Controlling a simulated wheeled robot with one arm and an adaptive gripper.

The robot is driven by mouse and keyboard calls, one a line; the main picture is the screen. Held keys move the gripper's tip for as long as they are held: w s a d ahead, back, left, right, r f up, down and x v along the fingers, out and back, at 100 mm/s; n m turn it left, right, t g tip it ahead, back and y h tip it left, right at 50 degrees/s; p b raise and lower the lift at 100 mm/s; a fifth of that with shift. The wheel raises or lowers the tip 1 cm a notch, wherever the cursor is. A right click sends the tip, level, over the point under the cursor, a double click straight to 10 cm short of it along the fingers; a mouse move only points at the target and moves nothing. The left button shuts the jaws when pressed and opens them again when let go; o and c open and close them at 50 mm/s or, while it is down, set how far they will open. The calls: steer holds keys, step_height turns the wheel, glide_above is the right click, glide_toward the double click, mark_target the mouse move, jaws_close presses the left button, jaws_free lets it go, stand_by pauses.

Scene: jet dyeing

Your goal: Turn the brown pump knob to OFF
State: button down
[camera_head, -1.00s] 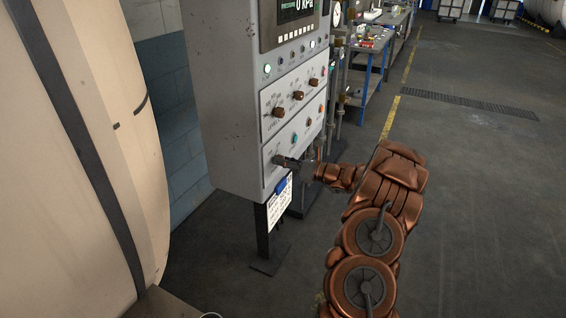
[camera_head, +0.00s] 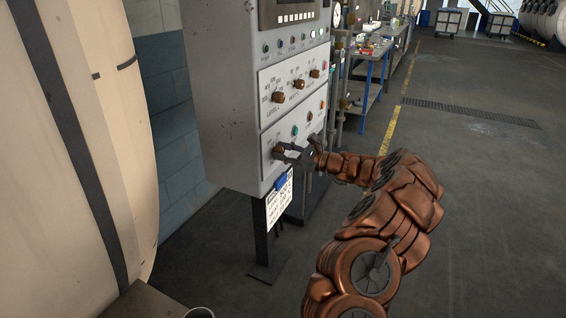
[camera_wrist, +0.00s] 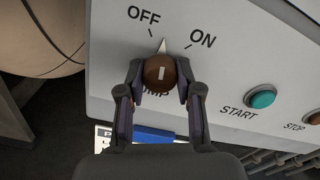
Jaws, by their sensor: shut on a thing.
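The brown pump knob (camera_wrist: 159,73) is on the grey control panel, with OFF printed above left and ON above right. Its white pointer lies between the two marks, closer to OFF. My gripper (camera_wrist: 160,80) is shut on the knob, one finger on each side, and partly covers the PUMP label. In the head view, my gripper (camera_head: 289,154) reaches the lower left of the panel, at the pump knob (camera_head: 278,149).
Other brown knobs (camera_head: 278,97) sit above. A blue-tagged sheet (camera_head: 279,204) hangs below the panel. The floor at right is clear.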

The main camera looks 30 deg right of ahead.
steer(key=shift+f+n+b, duration=0.25)
steer(key=shift+n+b, duration=0.95)
steer(key=shift+b, duration=0.05)
steer(key=shift+r+n+b, duration=0.2)
steer(key=shift+n+b, duration=0.8)
steer(key=c, duration=0.8)
jaws_free()
steer(key=shift+o, duration=0.2)
